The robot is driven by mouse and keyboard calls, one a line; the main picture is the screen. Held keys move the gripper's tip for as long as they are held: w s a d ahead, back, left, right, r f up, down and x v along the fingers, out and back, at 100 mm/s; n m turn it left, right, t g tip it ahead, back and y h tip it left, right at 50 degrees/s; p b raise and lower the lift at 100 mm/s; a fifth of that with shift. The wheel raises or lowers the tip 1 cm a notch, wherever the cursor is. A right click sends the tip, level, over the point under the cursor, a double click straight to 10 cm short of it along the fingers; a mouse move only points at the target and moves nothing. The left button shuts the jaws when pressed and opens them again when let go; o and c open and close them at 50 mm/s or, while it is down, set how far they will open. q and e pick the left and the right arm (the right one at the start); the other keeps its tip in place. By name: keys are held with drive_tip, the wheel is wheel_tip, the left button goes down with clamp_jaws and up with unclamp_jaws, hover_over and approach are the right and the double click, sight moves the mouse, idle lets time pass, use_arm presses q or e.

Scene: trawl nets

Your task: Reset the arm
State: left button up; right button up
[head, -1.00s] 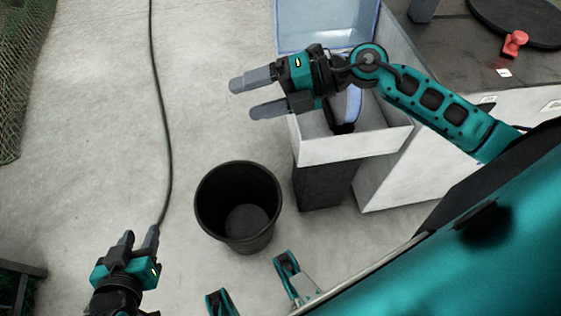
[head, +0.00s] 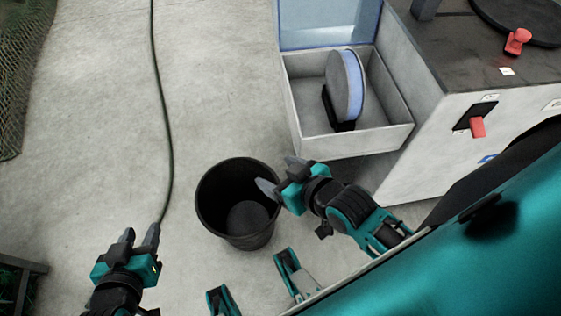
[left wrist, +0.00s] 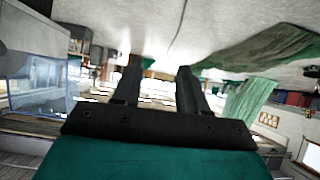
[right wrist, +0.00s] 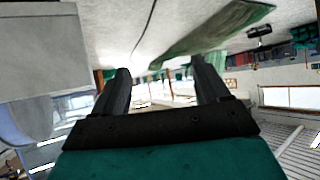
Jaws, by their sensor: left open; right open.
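My left gripper (head: 139,238) is open and empty above the floor at the lower left of the head view. Its two fingers also show spread apart in the left wrist view (left wrist: 158,80). My right gripper (head: 278,174) is at the right rim of the black bucket in the head view, its fingers overlapping the bucket's edge. I cannot tell if it touches the rim. In the right wrist view its fingers (right wrist: 163,85) are apart with nothing between them.
The black bucket (head: 212,205) stands on the floor and looks empty. A white open drawer (head: 355,142) holds a blue-rimmed reel (head: 347,85). A dark-topped cabinet (head: 460,50) carries a red handle (head: 517,41). A dark cable (head: 165,110) runs along the floor.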

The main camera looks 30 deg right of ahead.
use_arm(q)
wheel_tip(320, 180, up, 6)
drive_tip(key=s+a+y+p, duration=0.1)
drive_tip(key=a+p, duration=0.1)
drive_tip(key=p, duration=0.8)
drive_tip(key=shift+s+a, duration=0.25)
drive_tip(key=shift+a, duration=0.15)
use_arm(e)
wheel_tip(320, 180, up, 6)
drive_tip(key=s+d+h, duration=0.1)
drive_tip(key=d, duration=0.2)
drive_tip(key=shift+s, duration=0.2)
